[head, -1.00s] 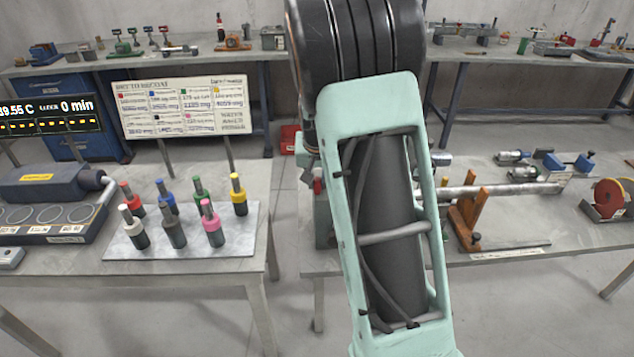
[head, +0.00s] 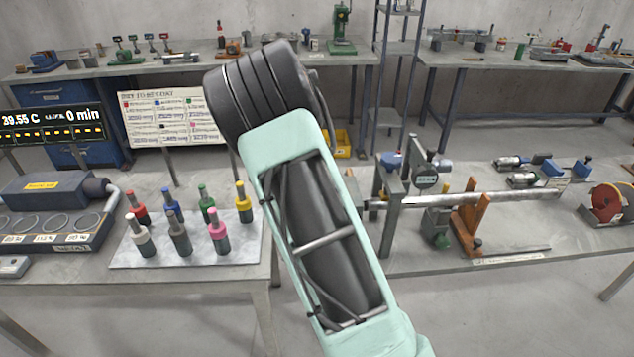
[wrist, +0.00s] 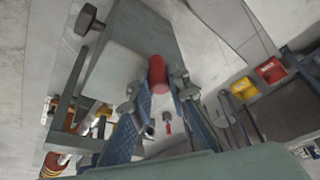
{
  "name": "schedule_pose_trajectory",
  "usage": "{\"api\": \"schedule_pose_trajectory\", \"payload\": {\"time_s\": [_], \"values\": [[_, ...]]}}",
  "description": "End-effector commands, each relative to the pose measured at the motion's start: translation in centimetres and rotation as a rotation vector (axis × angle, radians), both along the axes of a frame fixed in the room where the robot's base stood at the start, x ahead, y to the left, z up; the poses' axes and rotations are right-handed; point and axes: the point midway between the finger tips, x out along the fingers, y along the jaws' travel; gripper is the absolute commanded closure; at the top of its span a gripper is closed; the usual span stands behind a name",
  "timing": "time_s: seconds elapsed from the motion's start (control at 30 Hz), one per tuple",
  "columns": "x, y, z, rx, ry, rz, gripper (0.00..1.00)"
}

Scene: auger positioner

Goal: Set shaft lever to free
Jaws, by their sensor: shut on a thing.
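In the wrist view, my gripper (wrist: 160,82) has its two blue fingers on either side of a red cylindrical grip (wrist: 158,70), and is shut on it. The grip looks like the handle of the shaft lever, beside a grey-green housing (wrist: 130,65). How the lever is set cannot be read. In the head view, my arm hides the gripper and the lever. A long silver shaft (head: 480,198) lies across the right table, with its left end near a grey upright frame (head: 390,185).
A red disc (head: 607,202) stands at the right. Several colour-topped bottles stand on a pale plate (head: 125,255) on the left table. A gap separates the two tables.

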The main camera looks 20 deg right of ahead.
Motion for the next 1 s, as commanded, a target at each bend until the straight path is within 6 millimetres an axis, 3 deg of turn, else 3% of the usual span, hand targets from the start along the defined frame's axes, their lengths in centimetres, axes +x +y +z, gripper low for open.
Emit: {"api": "schedule_pose_trajectory", "payload": {"time_s": [0.3,0.83,0.87,1.0], "values": [[0.95,-0.04,0.13,0.000,-0.003,-0.110,1.00],[1.11,-0.11,0.16,0.001,-0.007,-0.132,1.00],[1.11,-0.11,0.16,0.001,-0.007,-0.132,0.81],[1.05,-0.14,0.12,0.001,-0.004,-0.132,0.67]]}}
